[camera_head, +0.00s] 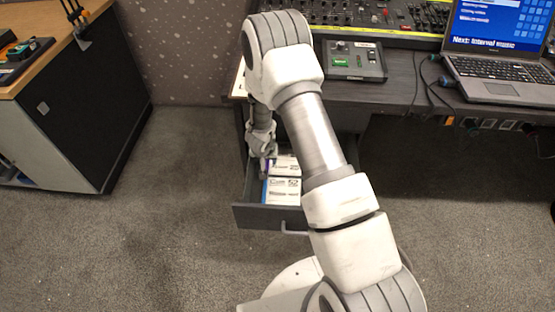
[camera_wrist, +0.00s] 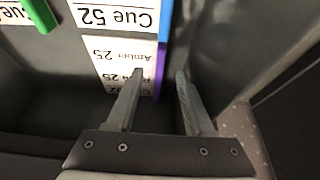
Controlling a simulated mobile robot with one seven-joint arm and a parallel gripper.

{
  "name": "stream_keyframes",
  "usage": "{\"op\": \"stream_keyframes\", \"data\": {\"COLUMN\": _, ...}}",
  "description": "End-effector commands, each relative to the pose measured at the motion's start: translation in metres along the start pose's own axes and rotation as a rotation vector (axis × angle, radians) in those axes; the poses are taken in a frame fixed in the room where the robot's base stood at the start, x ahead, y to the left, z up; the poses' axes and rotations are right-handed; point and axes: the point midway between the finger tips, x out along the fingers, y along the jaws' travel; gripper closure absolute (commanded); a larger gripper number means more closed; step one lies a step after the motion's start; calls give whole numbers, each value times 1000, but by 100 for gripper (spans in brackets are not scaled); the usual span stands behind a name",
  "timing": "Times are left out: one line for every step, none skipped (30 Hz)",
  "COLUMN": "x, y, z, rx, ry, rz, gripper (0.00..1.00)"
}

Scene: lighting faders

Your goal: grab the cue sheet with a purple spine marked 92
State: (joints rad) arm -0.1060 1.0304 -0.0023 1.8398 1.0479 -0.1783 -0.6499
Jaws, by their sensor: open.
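The cue sheet with a purple spine (camera_wrist: 159,68) lies in the open drawer. In the wrist view it appears upside down, with "Amber 25" readable and its number line partly hidden by a finger, seemingly 92. In the head view it shows (camera_head: 285,164) behind the blue-spined sheet. My gripper (camera_wrist: 160,73) is open and empty. Its two fingers appear on either side of the purple spine, one over the white page and one over the bare drawer floor. I cannot tell whether they touch it. In the head view my gripper (camera_head: 268,160) reaches down into the drawer.
A blue-spined sheet marked Cue 52 (camera_wrist: 115,14) lies beside the purple one, towards the drawer front (camera_head: 262,217). A green-spined sheet (camera_wrist: 40,14) lies farther left in the wrist view. The desk holds a mixing console (camera_head: 370,14), a small box (camera_head: 354,61) and a laptop (camera_head: 500,66).

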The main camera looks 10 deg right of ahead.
Motion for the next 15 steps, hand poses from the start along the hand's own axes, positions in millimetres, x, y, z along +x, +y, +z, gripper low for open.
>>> {"op": "stream_keyframes", "data": {"x": 3, "y": 0, "z": 0, "rx": 1, "ry": 0, "rz": 0, "gripper": 48}}
{"op": "stream_keyframes", "data": {"x": 5, "y": 0, "z": 0, "rx": 1, "ry": 0, "rz": 0, "gripper": 48}}
{"op": "stream_keyframes", "data": {"x": 8, "y": 0, "z": 1, "rx": 1, "ry": 0, "rz": 0, "gripper": 48}}
{"op": "stream_keyframes", "data": {"x": 12, "y": 0, "z": 1, "rx": 0, "ry": 0, "rz": 0, "gripper": 48}}
{"op": "stream_keyframes", "data": {"x": 17, "y": 0, "z": 2, "rx": 0, "ry": 0, "rz": 0, "gripper": 48}}
{"op": "stream_keyframes", "data": {"x": 24, "y": 0, "z": 2, "rx": 2, "ry": 0, "rz": 1, "gripper": 48}}
{"op": "stream_keyframes", "data": {"x": 29, "y": 0, "z": 3, "rx": 2, "ry": 0, "rz": 1, "gripper": 48}}
{"op": "stream_keyframes", "data": {"x": 34, "y": 0, "z": 3, "rx": 2, "ry": 0, "rz": 1, "gripper": 48}}
{"op": "stream_keyframes", "data": {"x": 39, "y": 0, "z": 3, "rx": 2, "ry": 0, "rz": 1, "gripper": 48}}
{"op": "stream_keyframes", "data": {"x": 43, "y": 0, "z": 3, "rx": 2, "ry": 0, "rz": 1, "gripper": 48}}
{"op": "stream_keyframes", "data": {"x": 46, "y": 0, "z": 2, "rx": 2, "ry": 1, "rz": 0, "gripper": 48}}
{"op": "stream_keyframes", "data": {"x": 50, "y": 0, "z": 2, "rx": 0, "ry": 1, "rz": 0, "gripper": 48}}
{"op": "stream_keyframes", "data": {"x": 52, "y": 0, "z": 2, "rx": 0, "ry": 0, "rz": 0, "gripper": 48}}
{"op": "stream_keyframes", "data": {"x": 53, "y": 0, "z": 2, "rx": 0, "ry": 0, "rz": 0, "gripper": 48}}
{"op": "stream_keyframes", "data": {"x": 54, "y": -1, "z": 1, "rx": 1, "ry": 1, "rz": 0, "gripper": 48}}
